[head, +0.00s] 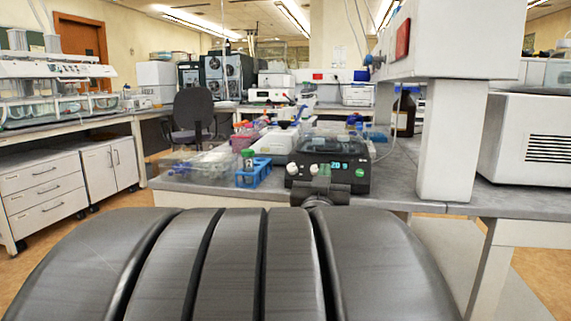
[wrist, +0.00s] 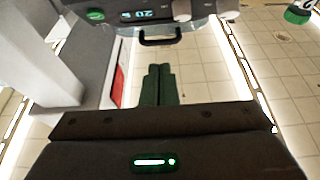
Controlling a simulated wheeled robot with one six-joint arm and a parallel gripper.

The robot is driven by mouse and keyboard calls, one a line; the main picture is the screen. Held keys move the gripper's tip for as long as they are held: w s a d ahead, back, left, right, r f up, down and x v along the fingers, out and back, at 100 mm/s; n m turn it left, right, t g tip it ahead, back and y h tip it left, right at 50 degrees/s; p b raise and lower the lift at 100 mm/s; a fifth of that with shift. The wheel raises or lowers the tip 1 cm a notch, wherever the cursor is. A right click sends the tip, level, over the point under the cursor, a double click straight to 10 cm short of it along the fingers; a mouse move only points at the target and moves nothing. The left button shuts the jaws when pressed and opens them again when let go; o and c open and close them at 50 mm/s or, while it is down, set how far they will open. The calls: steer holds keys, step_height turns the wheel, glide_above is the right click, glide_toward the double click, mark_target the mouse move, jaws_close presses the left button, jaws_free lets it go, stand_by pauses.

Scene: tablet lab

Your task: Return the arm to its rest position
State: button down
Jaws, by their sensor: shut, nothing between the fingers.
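My gripper (wrist: 158,70) shows in the wrist view as two dark green fingers side by side. The fingers are shut against each other with nothing between them. The front of a dark device (wrist: 200,20) with a lit display, knobs and a black handle lies across the top of that view, beyond the fingertips. In the head view, the dark device (head: 334,158) stands at the front of the bench, with a blue-lit display and a green knob. I cannot make out my gripper clearly in the head view.
The grey bench (head: 200,186) holds a blue tube rack (head: 254,176) and clear boxes left of the device. A white instrument (head: 452,140) on a thick post rises at the right. An office chair (head: 193,118) stands behind. Open floor lies left of the bench.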

mark_target(327, 144)
stand_by(0.4)
steer(key=r+b+x, duration=0.1)
steer(key=b+x, duration=0.1)
steer(key=x, duration=0.6)
steer(key=shift+r, duration=0.1)
steer(key=shift+a+r, duration=0.1)
stand_by(0.4)
